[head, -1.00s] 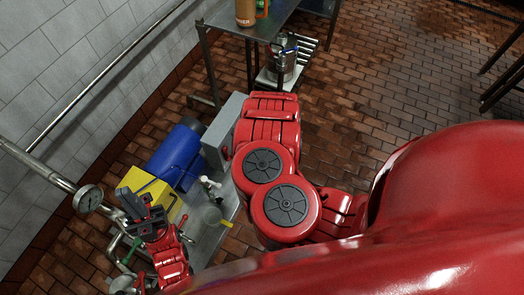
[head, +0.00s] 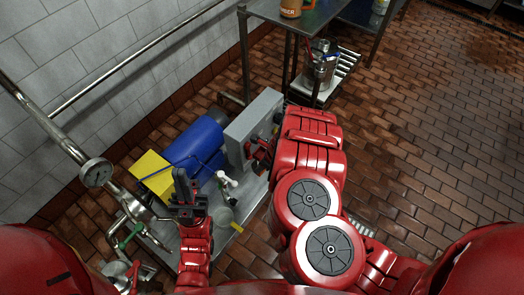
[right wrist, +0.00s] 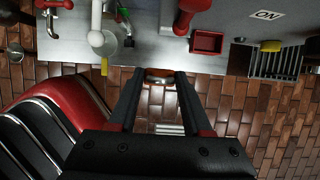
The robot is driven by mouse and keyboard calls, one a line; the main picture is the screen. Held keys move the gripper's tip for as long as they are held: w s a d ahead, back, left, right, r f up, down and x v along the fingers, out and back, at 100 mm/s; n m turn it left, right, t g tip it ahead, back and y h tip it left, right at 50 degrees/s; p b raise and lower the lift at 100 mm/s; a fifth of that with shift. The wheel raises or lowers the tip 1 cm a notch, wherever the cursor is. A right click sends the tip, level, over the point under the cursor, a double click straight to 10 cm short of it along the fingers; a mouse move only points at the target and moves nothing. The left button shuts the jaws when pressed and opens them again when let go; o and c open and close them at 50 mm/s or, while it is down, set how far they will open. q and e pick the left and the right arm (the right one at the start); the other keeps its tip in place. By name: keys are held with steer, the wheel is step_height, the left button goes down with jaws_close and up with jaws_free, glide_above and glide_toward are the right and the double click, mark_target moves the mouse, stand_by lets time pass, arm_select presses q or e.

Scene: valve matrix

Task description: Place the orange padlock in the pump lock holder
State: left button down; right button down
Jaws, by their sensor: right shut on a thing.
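My right gripper (right wrist: 158,80) is shut on a small orange-brown object with a shiny edge, taken to be the orange padlock (right wrist: 159,73), held between its fingertips. In the right wrist view, a grey panel (right wrist: 275,22) lies beyond the fingertips with a small open red box (right wrist: 207,42) on it. I cannot tell if this box is the lock holder. The padlock appears apart from it. In the head view my right gripper is hidden behind its red arm. My left gripper (head: 187,190) points up in front of the pump; its finger gap is unclear.
The blue pump motor (head: 196,145), yellow block (head: 152,172) and grey control box (head: 252,125) sit together on the left. A gauge (head: 96,172) and pipes stand further left. A metal table (head: 325,14) is at the back. Brick floor on the right is clear.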

steer(key=w+b, duration=0.2)
steer(key=w, duration=0.1)
steer(key=w+b, duration=0.3)
steer(key=w+f+b, duration=0.1)
steer(key=w+b, duration=0.1)
steer(key=w, duration=0.1)
steer(key=shift+w+a, duration=0.1)
steer(key=shift+a, duration=0.05)
steer(key=shift+w+b, duration=0.35)
steer(key=shift+w, duration=0.3)
step_height(320, 180, down, 4)
steer(key=shift+r, duration=0.2)
